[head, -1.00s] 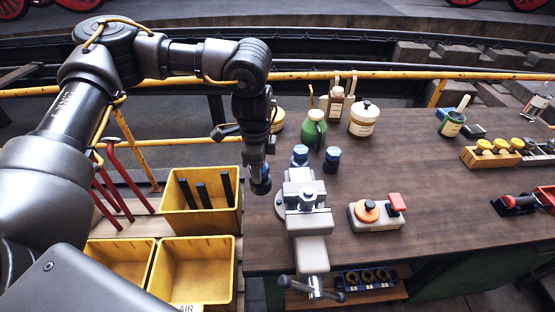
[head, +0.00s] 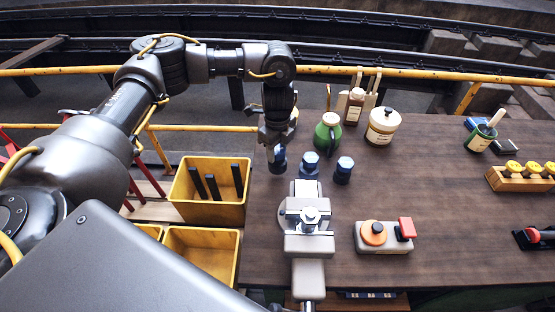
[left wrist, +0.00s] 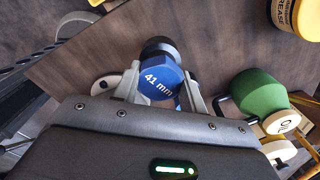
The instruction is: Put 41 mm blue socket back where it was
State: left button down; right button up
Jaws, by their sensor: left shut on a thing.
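The 41 mm blue socket (head: 279,163) is in my left gripper (head: 276,148), over the left edge of the bench. In the left wrist view its blue face, marked "41 mm" (left wrist: 158,80), sits between the two fingers (left wrist: 160,98), with a darker part beyond. The gripper is shut on it. I cannot tell whether the socket touches the bench. My right gripper is not in view.
A vise (head: 308,240) stands in front of the sockets. A green oil can (head: 327,135) and a cream jar (head: 381,127) stand behind. A yellow bin (head: 182,205) with dark bars is left of the bench. A button box (head: 383,245) stands right. The bench middle is clear.

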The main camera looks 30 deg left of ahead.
aim_at(277, 160)
pick_arm(q)
jog(key=shift+f, duration=0.2)
notch_tip(277, 160, down, 4)
jog(key=shift+r, duration=0.1)
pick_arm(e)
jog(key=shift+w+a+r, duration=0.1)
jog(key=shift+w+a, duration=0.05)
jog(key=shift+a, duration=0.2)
pick_arm(q)
jog(key=shift+s+f, duration=0.1)
jog(key=shift+f, duration=0.15)
jog(key=c, duration=0.8)
grip_release()
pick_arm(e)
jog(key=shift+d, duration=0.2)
pick_arm(q)
jog(key=shift+r, duration=0.1)
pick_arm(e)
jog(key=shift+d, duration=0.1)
